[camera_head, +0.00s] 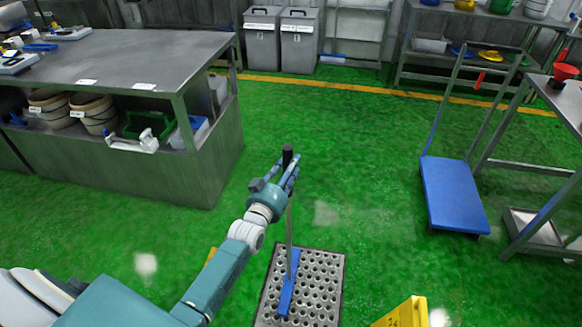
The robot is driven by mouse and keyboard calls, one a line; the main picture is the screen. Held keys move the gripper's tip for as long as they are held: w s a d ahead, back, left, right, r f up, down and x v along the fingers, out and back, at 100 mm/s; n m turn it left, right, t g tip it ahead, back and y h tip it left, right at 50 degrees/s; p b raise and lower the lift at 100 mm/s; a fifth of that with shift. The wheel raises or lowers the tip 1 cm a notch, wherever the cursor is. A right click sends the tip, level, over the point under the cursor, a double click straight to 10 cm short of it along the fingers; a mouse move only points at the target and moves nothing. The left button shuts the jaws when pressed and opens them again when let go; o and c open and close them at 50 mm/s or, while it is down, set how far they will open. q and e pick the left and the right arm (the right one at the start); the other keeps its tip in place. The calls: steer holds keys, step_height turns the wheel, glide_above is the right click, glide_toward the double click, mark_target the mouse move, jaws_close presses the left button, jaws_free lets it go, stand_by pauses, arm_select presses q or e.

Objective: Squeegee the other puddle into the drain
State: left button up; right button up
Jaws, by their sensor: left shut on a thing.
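My left gripper (286,170) is shut on the dark upper end of the squeegee's handle, in the middle of the view. The squeegee (286,297) stands with its grey pole steep and its blue head over the drain. The drain (333,265) is a square metal grate with round holes, set in the green floor. I cannot tell whether the head touches the grate. A pale, faint patch on the floor (326,213) beyond the drain may be a puddle or only a reflection. My right gripper is out of view.
A yellow sign-like object (405,314) stands right of the drain, cut by the lower edge. A blue platform cart (453,194) is at the right, near a metal table (563,101). A steel workbench (150,60) fills the left. The floor between is open.

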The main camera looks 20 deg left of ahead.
arm_select(q)
steer(key=s+a+r+p, duration=0.1)
steer(key=a+r+p, duration=0.3)
steer(key=r+p, duration=0.1)
steer(key=shift+a+r, duration=0.25)
steer(key=shift+r, duration=0.65)
